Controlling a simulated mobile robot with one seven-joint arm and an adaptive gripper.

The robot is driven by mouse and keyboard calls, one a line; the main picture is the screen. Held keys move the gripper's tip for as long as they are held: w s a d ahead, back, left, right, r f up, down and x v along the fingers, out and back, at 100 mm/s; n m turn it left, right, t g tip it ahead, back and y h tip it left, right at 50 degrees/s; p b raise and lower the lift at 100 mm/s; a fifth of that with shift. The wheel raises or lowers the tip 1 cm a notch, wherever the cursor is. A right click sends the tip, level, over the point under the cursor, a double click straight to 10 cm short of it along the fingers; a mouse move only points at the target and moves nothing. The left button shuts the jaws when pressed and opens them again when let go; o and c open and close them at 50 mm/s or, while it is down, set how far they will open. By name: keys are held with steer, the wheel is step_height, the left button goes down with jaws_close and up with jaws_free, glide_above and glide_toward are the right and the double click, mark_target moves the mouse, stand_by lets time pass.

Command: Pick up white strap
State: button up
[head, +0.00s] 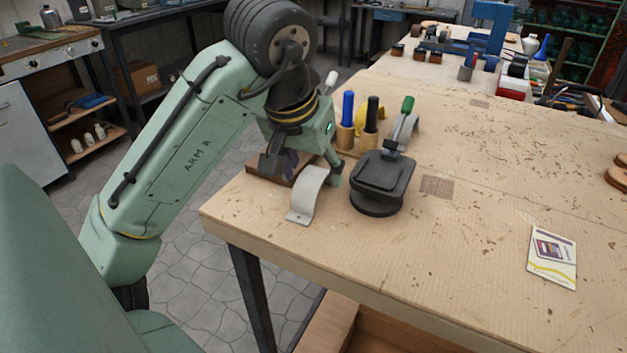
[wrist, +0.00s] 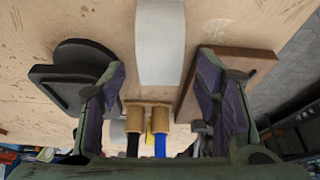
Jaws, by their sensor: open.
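The white strap (head: 308,192) is a curved, arched band near the table's left corner in the head view. In the wrist view the strap (wrist: 160,40) runs down from the top middle. My gripper (head: 308,168) is open, low over the table just behind the strap in the head view. In the wrist view its fingers (wrist: 162,78) stand apart, one on each side of the strap's line, with nothing held between them. The strap's far end is partly hidden by the gripper in the head view.
A black stand (head: 378,205) is close right of the strap. A wooden block (wrist: 245,65) lies by one finger. Wooden holders with a blue-handled tool (head: 348,108) and a black-handled tool (head: 372,112) stand behind. A card (head: 552,258) lies right; the table's middle is mostly clear.

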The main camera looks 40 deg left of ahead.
steer(key=shift+x, duration=0.95)
steer(key=c, duration=1)
